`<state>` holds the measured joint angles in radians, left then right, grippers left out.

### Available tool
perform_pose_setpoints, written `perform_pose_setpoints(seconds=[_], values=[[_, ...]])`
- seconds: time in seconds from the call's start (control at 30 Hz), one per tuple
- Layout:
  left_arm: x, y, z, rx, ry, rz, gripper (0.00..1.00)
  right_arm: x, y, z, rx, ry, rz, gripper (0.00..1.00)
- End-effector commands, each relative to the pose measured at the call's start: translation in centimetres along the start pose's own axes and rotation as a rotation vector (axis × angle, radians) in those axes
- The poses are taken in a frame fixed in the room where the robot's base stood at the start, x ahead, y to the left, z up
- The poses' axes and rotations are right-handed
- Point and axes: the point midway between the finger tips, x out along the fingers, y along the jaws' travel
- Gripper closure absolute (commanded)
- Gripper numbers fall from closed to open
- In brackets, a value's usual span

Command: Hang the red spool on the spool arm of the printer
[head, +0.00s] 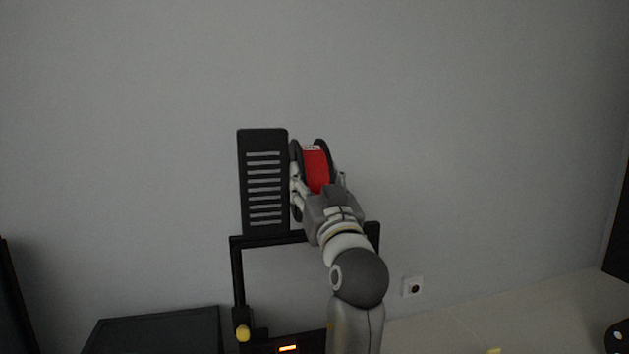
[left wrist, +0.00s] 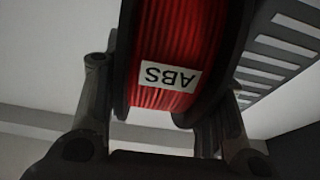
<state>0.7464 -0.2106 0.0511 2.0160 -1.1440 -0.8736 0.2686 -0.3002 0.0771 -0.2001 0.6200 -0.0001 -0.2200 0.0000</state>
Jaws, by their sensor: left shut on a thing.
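The red spool (head: 316,168) has black flanges and a white label. In the left wrist view the red spool (left wrist: 185,45) fills the upper middle, and its label reads ABS. My left gripper (head: 320,184) is shut on it, one finger at each side, and holds it upright above the printer's top bar. The printer (head: 238,270) is a black frame with a small orange display low down. A black slotted panel (head: 263,140) rises from its top, just left of the spool. I cannot make out the spool arm; the spool and gripper may hide it. My right gripper is not in view.
A dark flat-topped box (head: 155,330) stands left of the printer. A wall socket (head: 412,287) is to the right. The grey wall behind and the air right of the spool are clear.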

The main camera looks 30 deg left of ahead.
Motion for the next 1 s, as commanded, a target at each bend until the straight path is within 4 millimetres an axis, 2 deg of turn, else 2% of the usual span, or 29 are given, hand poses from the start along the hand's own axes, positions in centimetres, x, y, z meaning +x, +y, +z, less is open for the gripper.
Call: perform_pose_setpoints(seconds=[0.03,0.07,0.23,1.0], values=[[-0.01,-0.02,-0.22,-0.001,0.005,0.000,0.92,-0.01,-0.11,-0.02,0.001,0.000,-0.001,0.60],[-0.01,-0.02,-0.22,-0.001,0.005,0.000,0.50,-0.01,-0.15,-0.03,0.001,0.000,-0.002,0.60],[-0.01,-0.04,-0.19,-0.001,0.004,-0.001,0.28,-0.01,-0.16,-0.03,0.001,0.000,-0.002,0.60],[0.06,-0.06,0.05,0.001,-0.004,-0.002,0.26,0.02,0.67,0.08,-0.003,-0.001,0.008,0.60]])
